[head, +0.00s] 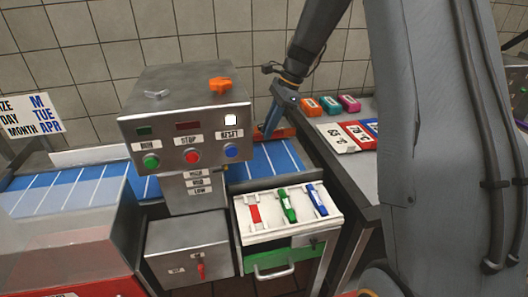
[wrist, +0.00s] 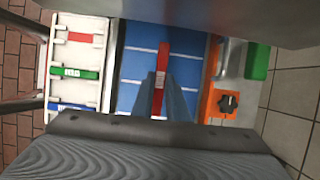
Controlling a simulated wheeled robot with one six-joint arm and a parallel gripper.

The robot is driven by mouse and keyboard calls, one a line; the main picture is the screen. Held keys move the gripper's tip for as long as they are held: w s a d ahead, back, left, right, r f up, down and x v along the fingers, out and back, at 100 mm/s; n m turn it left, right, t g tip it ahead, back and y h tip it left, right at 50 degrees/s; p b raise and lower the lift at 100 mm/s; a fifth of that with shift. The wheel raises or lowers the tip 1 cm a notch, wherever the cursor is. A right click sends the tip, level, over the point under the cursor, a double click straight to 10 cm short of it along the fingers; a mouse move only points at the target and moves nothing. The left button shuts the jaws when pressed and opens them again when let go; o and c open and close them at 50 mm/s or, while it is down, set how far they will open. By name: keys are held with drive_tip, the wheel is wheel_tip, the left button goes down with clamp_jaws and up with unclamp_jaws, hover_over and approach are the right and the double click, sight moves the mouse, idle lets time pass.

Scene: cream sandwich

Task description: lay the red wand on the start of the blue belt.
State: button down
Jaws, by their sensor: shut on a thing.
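My gripper (wrist: 160,94) is shut on the red wand (wrist: 162,62), which extends beyond the fingertips over the blue belt (wrist: 134,62) in the wrist view. The belt has white cross lines. I cannot tell whether the wand touches the belt.
A white tray (head: 240,232) beside the belt holds a green wand (head: 287,204), a blue wand (head: 317,200) and a flat-looking red strip (head: 254,214). The control box (head: 185,110) stands over the belt. An orange part with a black knob (wrist: 229,101) borders the belt.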

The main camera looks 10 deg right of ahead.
wheel_tip(320, 180, down, 9)
drive_tip(key=shift+s+p, duration=0.1)
drive_tip(key=shift+p, duration=0.95)
drive_tip(key=c, duration=1.7)
unclamp_jaws()
drive_tip(key=shift+f, duration=0.1)
drive_tip(key=shift+c, duration=0.2)
